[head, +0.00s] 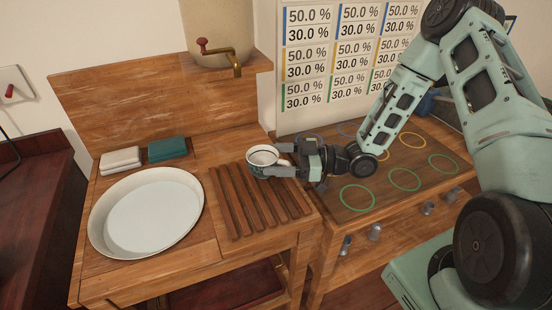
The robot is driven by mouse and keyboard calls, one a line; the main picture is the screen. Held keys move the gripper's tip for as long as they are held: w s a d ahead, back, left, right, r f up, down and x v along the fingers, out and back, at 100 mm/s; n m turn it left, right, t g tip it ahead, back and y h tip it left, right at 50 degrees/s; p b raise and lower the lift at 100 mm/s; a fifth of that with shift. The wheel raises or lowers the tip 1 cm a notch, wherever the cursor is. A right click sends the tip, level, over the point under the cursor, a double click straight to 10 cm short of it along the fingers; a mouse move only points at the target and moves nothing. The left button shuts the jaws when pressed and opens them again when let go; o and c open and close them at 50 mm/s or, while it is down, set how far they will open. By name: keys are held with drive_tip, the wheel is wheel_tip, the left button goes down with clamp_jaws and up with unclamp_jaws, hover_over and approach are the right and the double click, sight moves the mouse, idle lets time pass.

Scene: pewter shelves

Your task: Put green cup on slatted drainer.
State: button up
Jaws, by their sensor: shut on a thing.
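The green cup (264,163) is dark green outside with a white inside and rim. It is upright at the back right part of the slatted drainer (237,209), a set of parallel brown wooden slats. My gripper (274,161) reaches in from the right and is shut on the cup, with a finger on its near side and one on its far side. I cannot tell whether the cup's base touches the slats, as the base is partly hidden by the near finger.
A white round basin (146,214) is left of the drainer. A white block (120,160) and a teal block (167,149) lie behind it. A tap (222,50) juts out above. A stove with coloured rings (357,197) is to the right. The front slats are clear.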

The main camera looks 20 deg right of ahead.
drive_tip(key=shift+f, duration=0.2)
drive_tip(key=o, duration=1.1)
drive_tip(key=shift+r, duration=0.3)
drive_tip(key=b+v, duration=0.1)
drive_tip(key=v, duration=1.1)
drive_tip(key=shift+f, duration=0.1)
